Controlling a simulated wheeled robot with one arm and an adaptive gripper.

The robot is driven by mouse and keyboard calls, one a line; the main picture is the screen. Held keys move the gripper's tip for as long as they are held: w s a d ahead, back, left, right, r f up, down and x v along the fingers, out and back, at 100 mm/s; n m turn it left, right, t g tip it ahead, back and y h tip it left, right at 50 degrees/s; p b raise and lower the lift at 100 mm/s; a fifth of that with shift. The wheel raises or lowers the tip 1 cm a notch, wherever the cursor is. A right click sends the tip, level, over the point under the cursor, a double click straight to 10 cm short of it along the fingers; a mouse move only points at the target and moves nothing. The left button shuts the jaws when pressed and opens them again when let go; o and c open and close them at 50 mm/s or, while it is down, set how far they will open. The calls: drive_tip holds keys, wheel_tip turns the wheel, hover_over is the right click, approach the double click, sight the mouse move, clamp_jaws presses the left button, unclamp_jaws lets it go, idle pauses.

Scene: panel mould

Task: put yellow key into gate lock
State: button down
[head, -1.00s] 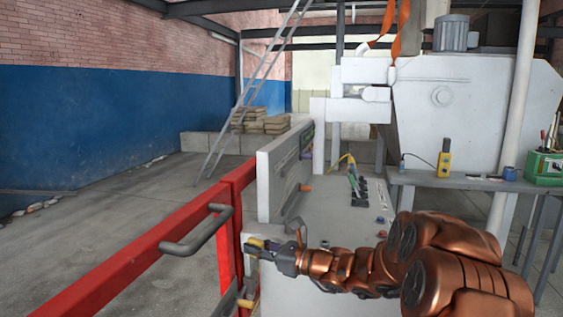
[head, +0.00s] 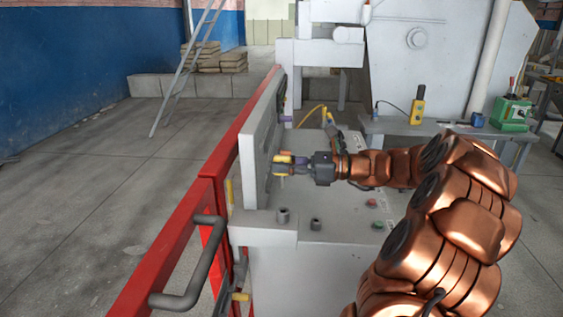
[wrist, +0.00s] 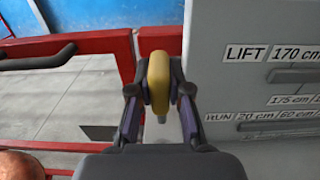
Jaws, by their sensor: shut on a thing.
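The yellow key (wrist: 158,82) is held between the two fingers of my gripper (wrist: 158,95) in the wrist view, with a grey shank pointing down below its yellow head. In the head view my gripper (head: 284,167) is shut on the key (head: 283,158), above the grey console and in front of the upright grey panel. The red gate (head: 215,175) stands left of the panel. Small yellow fittings (head: 240,296) show low on the gate post; I cannot tell which part is the lock.
A grey handle (head: 200,262) sticks out from the gate. The console top (head: 335,225) has knobs and pegs. A labelled panel (wrist: 250,80) fills the right of the wrist view. Open floor lies left.

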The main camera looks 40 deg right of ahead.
drive_tip(key=shift+s+r+p, duration=0.1)
drive_tip(key=shift+p, duration=0.45)
drive_tip(key=shift+f+b, duration=1.25)
drive_tip(key=shift+f, duration=1.8)
drive_tip(key=shift+p, duration=1.05)
drive_tip(key=shift+f+b, duration=0.65)
drive_tip(key=shift+f, duration=1.45)
drive_tip(key=c, duration=1)
unclamp_jaws()
drive_tip(key=shift+d, duration=0.1)
drive_tip(key=v, duration=1.2)
drive_tip(key=shift+r, duration=0.1)
